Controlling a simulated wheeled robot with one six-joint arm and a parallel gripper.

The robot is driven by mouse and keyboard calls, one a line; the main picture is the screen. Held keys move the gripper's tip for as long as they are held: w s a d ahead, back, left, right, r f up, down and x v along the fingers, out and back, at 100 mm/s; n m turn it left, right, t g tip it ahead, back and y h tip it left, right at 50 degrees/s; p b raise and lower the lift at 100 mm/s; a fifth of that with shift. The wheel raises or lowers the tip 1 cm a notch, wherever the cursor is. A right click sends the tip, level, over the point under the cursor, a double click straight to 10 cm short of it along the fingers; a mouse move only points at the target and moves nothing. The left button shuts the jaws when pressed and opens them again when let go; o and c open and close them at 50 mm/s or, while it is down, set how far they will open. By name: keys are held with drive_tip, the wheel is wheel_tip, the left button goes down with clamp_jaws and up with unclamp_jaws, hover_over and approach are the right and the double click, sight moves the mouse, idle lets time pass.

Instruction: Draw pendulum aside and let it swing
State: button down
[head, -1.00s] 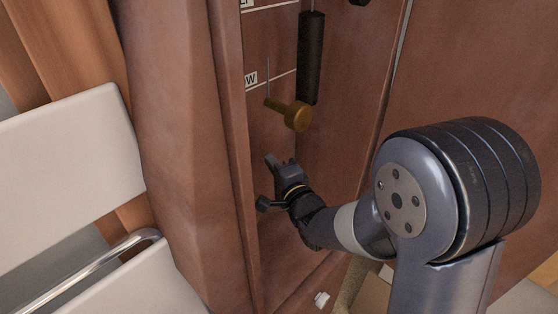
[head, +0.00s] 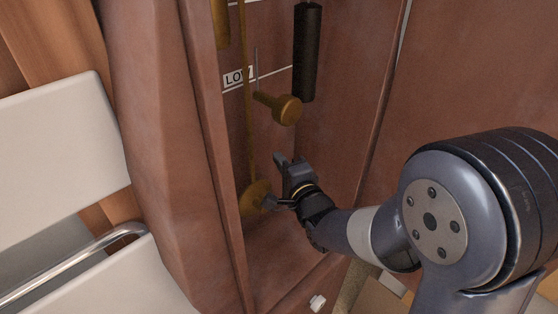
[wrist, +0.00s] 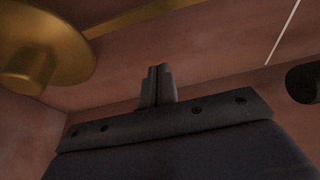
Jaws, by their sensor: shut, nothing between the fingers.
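The pendulum is a thin brass rod (head: 247,100) with a round brass bob (head: 255,197) at its lower end, inside the tall reddish-brown case. My gripper (head: 279,159) is inside the case too, up and to the right of the bob in the head view. In the wrist view the bob (wrist: 50,35) fills the upper left and the rod (wrist: 140,17) runs up to the right. My shut, empty fingers (wrist: 157,72) show there, to the right of the bob with a visible gap. In the head view, a dark part of my wrist overlaps the bob's right edge.
A dark cylinder (head: 308,55) hangs above that, and part of a brass cylinder (head: 220,22) shows at top left. The case's front frame (head: 215,120) is close on the left.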

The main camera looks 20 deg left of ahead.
sight(243, 207)
drive_tip(key=v, duration=0.8)
drive_tip(key=w+d+f+n+g+y+b, duration=0.1)
drive_tip(key=d+f+n+g+y+b, duration=0.3)
drive_tip(key=f+n+g, duration=0.55)
drive_tip(key=shift+n+t+y, duration=0.25)
drive_tip(key=shift+t+y, duration=0.1)
drive_tip(key=shift+y, duration=0.05)
drive_tip(key=x, duration=0.8)
drive_tip(key=shift+w+a+f+b, duration=0.2)
drive_tip(key=shift+w+f+b, duration=0.1)
drive_tip(key=shift+w, duration=0.15)
drive_tip(key=shift+m, duration=0.4)
drive_tip(key=s+a, duration=0.1)
drive_tip(key=s, duration=0.1)
drive_tip(key=s+a, duration=0.1)
drive_tip(key=s, duration=0.1)
drive_tip(key=s+a, duration=0.1)
drive_tip(key=s, duration=0.1)
drive_tip(key=shift+s+a+r, duration=0.1)
drive_tip(key=shift+s+a, duration=0.15)
drive_tip(key=shift+a, duration=0.15)
